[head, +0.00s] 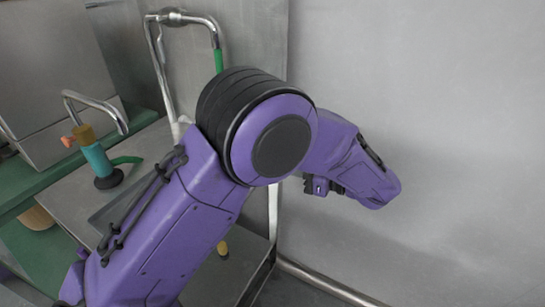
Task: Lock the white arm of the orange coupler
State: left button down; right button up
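My purple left arm comes in from the lower left and fills the middle of the head view, its black-banded elbow in front of a metal frame. Its forearm bends away to the right. A small black and purple part (322,186) shows below the forearm; it may belong to my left gripper, but its fingers cannot be made out. My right gripper is out of view. I cannot clearly make out an orange coupler with a white arm. A small orange piece (68,141) sits beside a teal cylinder (97,160) with an ochre top; a pale piece (181,127) shows behind my elbow.
A bent metal pipe (97,102) rises by the teal cylinder. A tall tubular frame (160,62) with a green sleeve (219,61) stands behind my arm. A grey tray (108,213) and green bench (40,178) are at left. A low rail (325,282) runs along the plain wall (440,110).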

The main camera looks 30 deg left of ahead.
aim_at(183, 118)
jog(key=k, duration=1.5)
